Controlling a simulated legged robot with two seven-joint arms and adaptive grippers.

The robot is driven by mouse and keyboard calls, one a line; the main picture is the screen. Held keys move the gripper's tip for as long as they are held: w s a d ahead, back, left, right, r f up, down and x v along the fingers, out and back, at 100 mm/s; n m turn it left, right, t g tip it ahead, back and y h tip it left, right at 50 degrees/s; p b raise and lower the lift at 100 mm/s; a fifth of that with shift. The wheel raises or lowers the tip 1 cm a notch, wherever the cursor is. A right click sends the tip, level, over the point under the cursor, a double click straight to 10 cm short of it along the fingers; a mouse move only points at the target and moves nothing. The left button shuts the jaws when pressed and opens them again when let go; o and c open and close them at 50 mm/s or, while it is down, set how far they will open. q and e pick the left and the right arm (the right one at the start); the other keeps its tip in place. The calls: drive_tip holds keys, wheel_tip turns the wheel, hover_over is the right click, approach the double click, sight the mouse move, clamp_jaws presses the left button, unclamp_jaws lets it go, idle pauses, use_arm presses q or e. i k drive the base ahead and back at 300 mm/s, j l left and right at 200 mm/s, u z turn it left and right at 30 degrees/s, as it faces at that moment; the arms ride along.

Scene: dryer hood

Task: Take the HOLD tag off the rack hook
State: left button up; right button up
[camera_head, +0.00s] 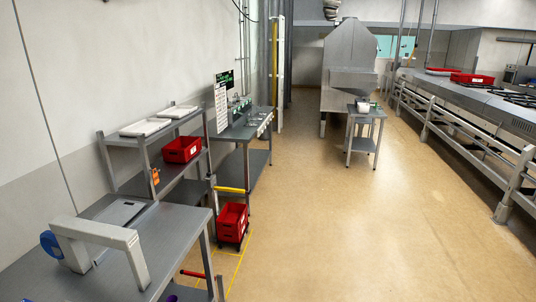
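A small orange tag (155,176) hangs at the front upright of the grey metal rack (143,152) on the left. It is too small for me to read any word on it, and the hook behind it cannot be made out. The rack stands against the left wall, past the near grey table. Neither of my grippers shows in the head view, and nothing is seen touching the tag.
The near grey table (172,226) bears a pale arch-shaped device (98,235). A red bin (182,149) sits on the rack, and a red crate (232,222) stands low beside the table. A small steel table (366,113) stands farther back. The middle floor (330,220) is clear.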

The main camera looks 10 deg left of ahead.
sight(155, 176)
drive_tip(key=i+u, duration=0.1)
drive_tip(key=i, duration=0.6)
drive_tip(key=i+l+u, duration=0.1)
drive_tip(key=i, duration=0.6)
drive_tip(key=i+l+u, duration=0.1)
drive_tip(key=i, duration=0.6)
drive_tip(key=l, duration=0.1)
